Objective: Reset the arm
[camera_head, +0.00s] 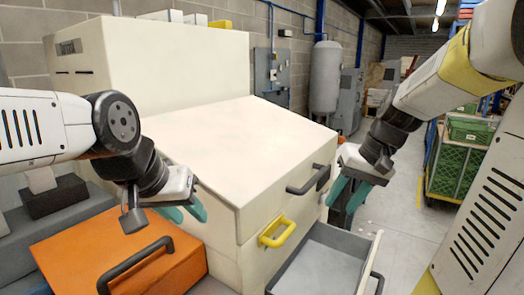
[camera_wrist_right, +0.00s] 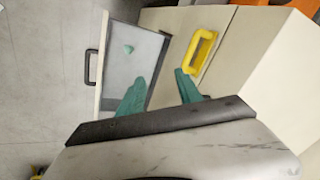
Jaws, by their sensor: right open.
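My right arm comes in from the right in the head view. Its gripper (camera_head: 345,205) is open and empty, with teal fingers pointing down beside the cabinet's dark handle and above the open drawer. In the right wrist view the same gripper (camera_wrist_right: 158,92) has its two teal fingers apart with nothing between them. My left gripper (camera_head: 190,216) hangs over the orange box at the left. Its teal fingers look apart, and nothing shows between them.
A cream cabinet (camera_head: 235,140) has a yellow handle (camera_head: 276,231) and an open grey drawer (camera_head: 325,262). An orange box (camera_head: 75,250) with a dark handle is front left. Green crates (camera_head: 457,170) stand right; floor between is clear.

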